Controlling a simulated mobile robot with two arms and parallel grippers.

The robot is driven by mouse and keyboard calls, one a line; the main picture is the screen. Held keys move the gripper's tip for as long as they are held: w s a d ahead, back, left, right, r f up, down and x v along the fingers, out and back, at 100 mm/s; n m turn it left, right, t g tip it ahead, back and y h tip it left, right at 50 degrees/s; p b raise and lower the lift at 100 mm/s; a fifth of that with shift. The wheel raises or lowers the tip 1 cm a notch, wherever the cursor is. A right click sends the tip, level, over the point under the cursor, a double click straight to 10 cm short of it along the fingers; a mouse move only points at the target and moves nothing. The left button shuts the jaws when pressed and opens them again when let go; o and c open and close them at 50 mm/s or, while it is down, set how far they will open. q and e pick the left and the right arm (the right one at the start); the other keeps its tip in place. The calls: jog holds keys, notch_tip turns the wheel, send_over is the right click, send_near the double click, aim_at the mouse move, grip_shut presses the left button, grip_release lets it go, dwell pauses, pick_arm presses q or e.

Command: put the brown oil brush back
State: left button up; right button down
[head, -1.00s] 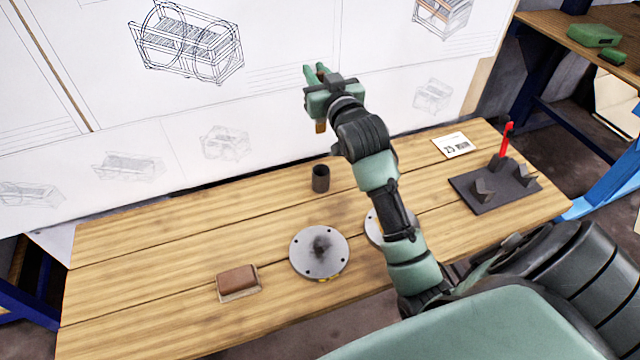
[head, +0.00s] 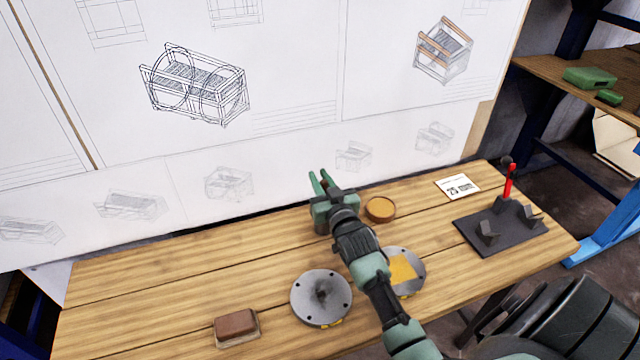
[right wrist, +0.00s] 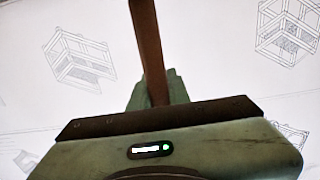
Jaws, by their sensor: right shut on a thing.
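The brown oil brush (right wrist: 150,50) shows in the right wrist view as a long brown handle between my green fingers. My right gripper (head: 319,182) is shut on it, low over the back middle of the table in the head view. In the head view the brush is hidden by my gripper and wrist. The dark cup seen earlier on the table is now hidden behind my right gripper, so I cannot tell whether the brush is in it or above it. My left gripper is not in view.
A round brown-rimmed dish (head: 381,209) stands just right of my gripper. Two metal discs, one bare (head: 335,315) and one with a yellow patch (head: 415,262), lie nearer. A brown block (head: 236,324) lies front left. A dark fixture (head: 480,243) stands right. The table's left is clear.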

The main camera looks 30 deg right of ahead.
jog(key=shift+f, duration=0.65)
jog(key=c, duration=1.3)
grip_release()
jog(key=shift+f, duration=0.15)
jog(key=shift+c, duration=0.2)
jog(key=v, duration=1.2)
